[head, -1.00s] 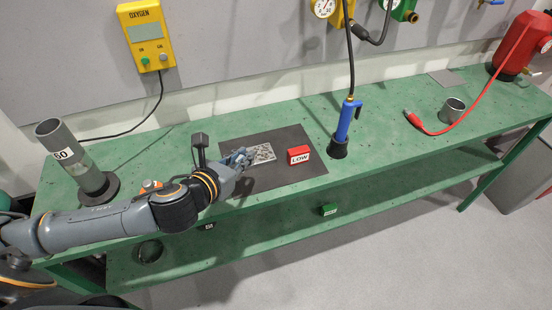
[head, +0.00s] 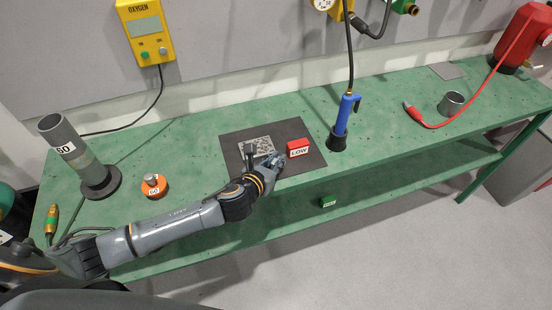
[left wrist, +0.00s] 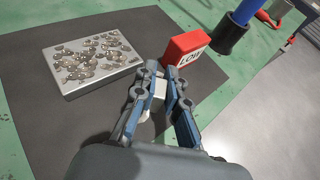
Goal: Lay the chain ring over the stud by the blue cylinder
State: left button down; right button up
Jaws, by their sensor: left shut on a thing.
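My left gripper (head: 279,163) is over the front part of the dark mat (head: 232,138), just left of the red LOW block (head: 299,146). In the left wrist view its fingers (left wrist: 160,92) are shut on a small pale piece (left wrist: 158,88), mostly hidden between them. The red block (left wrist: 185,46) lies just beyond the fingertips. A silver plate with a bumpy, mottled top (left wrist: 98,62) lies on the mat to the left. The blue cylinder (head: 346,113) stands upright on a black foot right of the mat. I cannot make out a chain ring or stud. My right gripper is not in view.
An orange weight (head: 154,186) and a tall grey tube (head: 66,142) stand on the bench's left. A metal cup (head: 451,103) and red hose (head: 440,127) lie right. A green block (head: 327,201) is on the lower shelf.

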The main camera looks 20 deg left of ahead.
pick_arm(q)
jog(key=shift+f, duration=0.1)
jog(key=c, duration=1.4)
grip_release()
